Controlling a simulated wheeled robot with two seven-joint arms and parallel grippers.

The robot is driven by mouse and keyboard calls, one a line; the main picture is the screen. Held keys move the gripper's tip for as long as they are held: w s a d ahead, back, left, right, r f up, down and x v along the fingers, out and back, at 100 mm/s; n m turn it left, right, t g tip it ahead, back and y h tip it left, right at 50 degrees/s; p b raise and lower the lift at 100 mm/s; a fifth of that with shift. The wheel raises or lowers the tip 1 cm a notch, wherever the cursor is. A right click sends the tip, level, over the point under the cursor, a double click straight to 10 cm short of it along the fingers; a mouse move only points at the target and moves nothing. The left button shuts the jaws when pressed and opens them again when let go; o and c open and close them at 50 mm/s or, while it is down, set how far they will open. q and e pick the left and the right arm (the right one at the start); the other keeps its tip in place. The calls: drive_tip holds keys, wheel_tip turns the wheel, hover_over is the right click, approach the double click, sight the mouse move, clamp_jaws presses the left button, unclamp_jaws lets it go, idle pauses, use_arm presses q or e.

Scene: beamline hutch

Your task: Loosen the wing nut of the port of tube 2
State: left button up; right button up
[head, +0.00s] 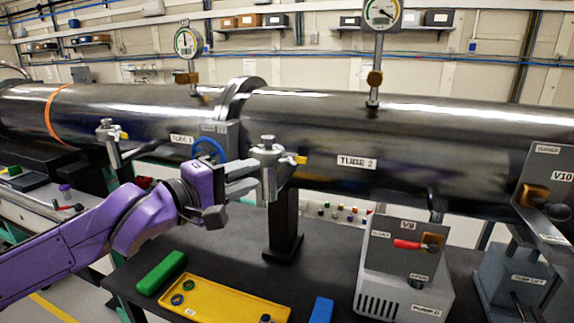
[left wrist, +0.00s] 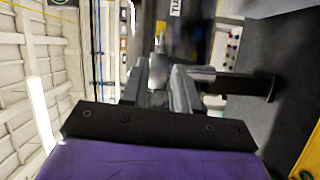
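Tube 2 (head: 420,135) is a large dark metal tube with a white label. Its port (head: 268,165) is a silver fitting with a knob on top and a yellow-tipped part (head: 298,160) on its right side. I cannot make out clearly which part is the wing nut. My left gripper (head: 250,178) is at the left side of this port, its fingers pointing at it. In the left wrist view the fingers (left wrist: 160,92) stand apart, with the silver fitting (left wrist: 158,68) between or just beyond their tips. Contact is not clear. My right gripper is not in view.
Tube 1's port (head: 110,132) stands to the left. A gauge (head: 380,14) rises from tube 2. Below on the black bench are a yellow tray (head: 235,302), a green block (head: 161,272), a blue block (head: 321,310) and a grey pump box (head: 405,270). Valve V10 (head: 548,190) is at the right.

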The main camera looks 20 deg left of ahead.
sight(286, 163)
use_arm(q)
drive_tip(key=p+x, duration=0.1)
drive_tip(key=x, duration=0.6)
drive_tip(key=shift+w+d, duration=0.25)
drive_tip(key=shift+d, duration=0.1)
drive_tip(key=shift+w+d, duration=0.15)
drive_tip(key=shift+w, duration=0.15)
